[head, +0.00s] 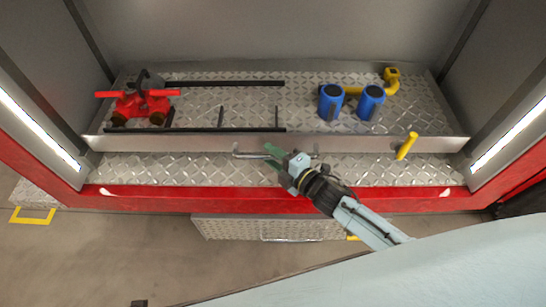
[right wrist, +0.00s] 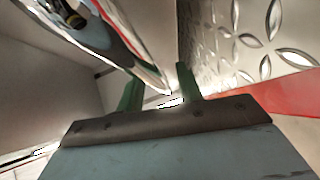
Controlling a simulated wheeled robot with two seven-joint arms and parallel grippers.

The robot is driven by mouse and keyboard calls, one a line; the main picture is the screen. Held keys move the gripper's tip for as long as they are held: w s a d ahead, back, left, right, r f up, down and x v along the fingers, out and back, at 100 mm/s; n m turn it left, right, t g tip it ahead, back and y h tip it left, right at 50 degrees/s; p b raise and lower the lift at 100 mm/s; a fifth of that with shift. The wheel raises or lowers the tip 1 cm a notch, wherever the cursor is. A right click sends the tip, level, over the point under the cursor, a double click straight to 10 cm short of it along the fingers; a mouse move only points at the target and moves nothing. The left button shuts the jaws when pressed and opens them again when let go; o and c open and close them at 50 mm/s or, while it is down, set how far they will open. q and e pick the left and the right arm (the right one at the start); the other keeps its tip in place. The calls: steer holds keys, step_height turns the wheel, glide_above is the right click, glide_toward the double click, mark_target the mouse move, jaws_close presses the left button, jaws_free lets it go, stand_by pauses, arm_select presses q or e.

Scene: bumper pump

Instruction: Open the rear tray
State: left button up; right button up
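The tray (head: 225,144) is a shallow diamond-plate drawer inside the red-edged compartment. A thin metal bar handle (head: 243,155) runs along its front wall. My right gripper (head: 271,155) is at the handle, with its green fingers apart, one above and one below the bar. In the right wrist view, the fingers (right wrist: 158,90) also stand apart, and a shiny metal bar (right wrist: 115,45) reaches down to the gap between them. I see no clear contact. The tray sits back from the compartment's red front edge. My left gripper is out of view.
The tray carries a red valve-like fitting (head: 143,100), black rails (head: 225,84), two blue cylinders (head: 331,101) and a yellow pipe piece (head: 391,77). A yellow handle (head: 407,145) sticks up at the tray's front right. A diamond-plate step (head: 225,228) lies below the red edge (head: 170,200).

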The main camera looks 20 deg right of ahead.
steer(key=shift+c, duration=0.4)
jaws_close()
